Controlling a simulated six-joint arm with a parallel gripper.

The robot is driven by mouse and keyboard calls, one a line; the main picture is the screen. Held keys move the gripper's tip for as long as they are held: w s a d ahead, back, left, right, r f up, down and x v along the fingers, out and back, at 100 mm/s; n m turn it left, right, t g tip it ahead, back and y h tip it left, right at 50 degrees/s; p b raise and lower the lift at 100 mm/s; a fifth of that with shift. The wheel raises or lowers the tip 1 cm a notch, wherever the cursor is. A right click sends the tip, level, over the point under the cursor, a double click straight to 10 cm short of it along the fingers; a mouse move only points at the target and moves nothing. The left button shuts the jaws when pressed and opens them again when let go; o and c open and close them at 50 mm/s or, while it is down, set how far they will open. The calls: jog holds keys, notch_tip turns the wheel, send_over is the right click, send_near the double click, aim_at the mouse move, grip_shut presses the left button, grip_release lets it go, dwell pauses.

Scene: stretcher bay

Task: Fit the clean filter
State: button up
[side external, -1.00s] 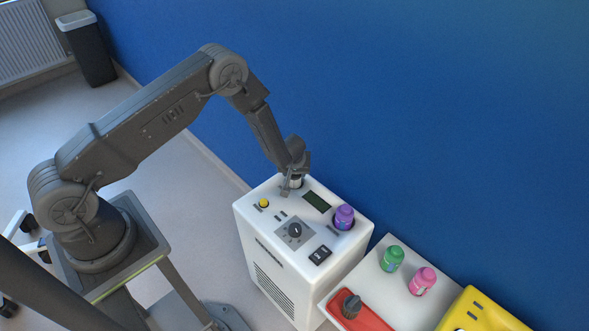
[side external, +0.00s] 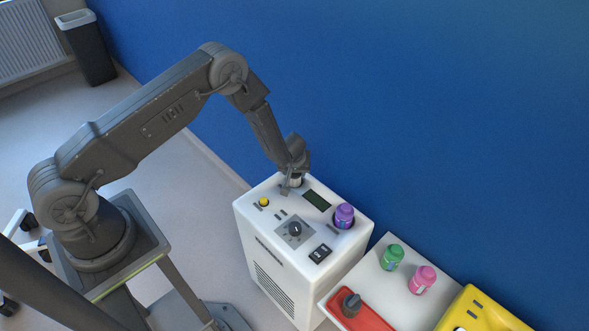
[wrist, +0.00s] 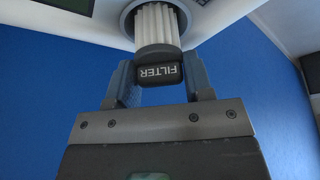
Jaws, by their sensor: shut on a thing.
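The filter (wrist: 158,30) has a white pleated body and a black cap marked FILTER. In the wrist view my gripper (wrist: 161,75) is shut on its cap, with one finger on each side. The pleated end reaches into the round grey-rimmed port of the white machine (side external: 262,222), and much of the pleated length still shows outside the rim. In the side external view my gripper (side external: 291,187) is at the machine's back left corner and mostly hides the filter and port.
The machine's top has a yellow button (side external: 264,202), a dark knob (side external: 295,229), a screen (side external: 317,200) and a purple bottle (side external: 344,216). To its right stand green (side external: 392,257) and pink (side external: 423,280) bottles. A dark cylindrical piece (side external: 351,304) lies in a red tray. A blue wall is behind.

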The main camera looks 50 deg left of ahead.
jog(key=shift+f, duration=0.6)
jog(key=o, duration=0.6)
jog(key=shift+o, duration=0.2)
jog(key=v, duration=1.1)
dwell(0.3)
jog(key=shift+w+r, duration=0.1)
jog(key=shift+w, duration=0.05)
